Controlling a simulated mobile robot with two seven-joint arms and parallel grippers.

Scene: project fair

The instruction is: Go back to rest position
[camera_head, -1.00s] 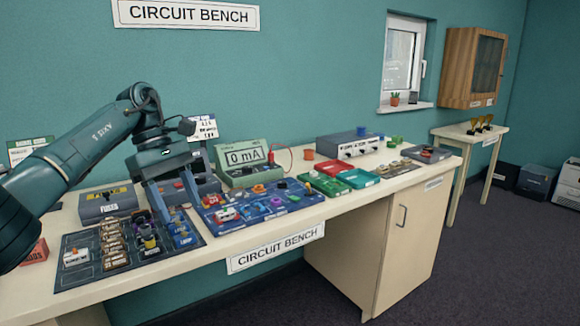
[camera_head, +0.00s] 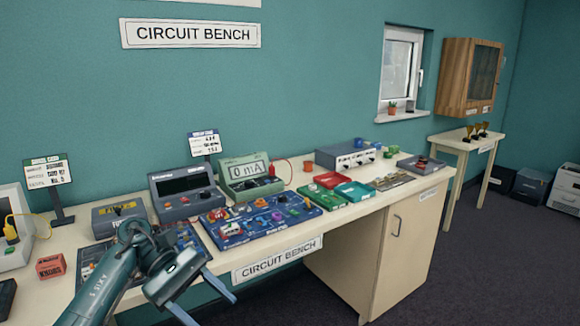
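My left arm comes in from the lower left. Its gripper (camera_head: 210,305) is in front of the bench's front edge, with its two fingers spread apart and nothing seen between them. The arm hides much of the dark parts mat (camera_head: 88,250) behind it. My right gripper is not in view. The circuit bench (camera_head: 345,222) stands along the wall, with a blue board (camera_head: 240,238) holding several coloured parts. Behind that board are a green meter (camera_head: 262,195) reading "0 mA" and a grey device with a dark screen (camera_head: 172,206).
On the bench stand a FUSES box (camera_head: 103,216), a red box (camera_head: 50,266), a card on a stand (camera_head: 60,216), red (camera_head: 328,180) and green trays (camera_head: 355,191), and a grey power unit (camera_head: 345,157). A side table (camera_head: 465,146) with trophies stands at right. Floor in front is clear.

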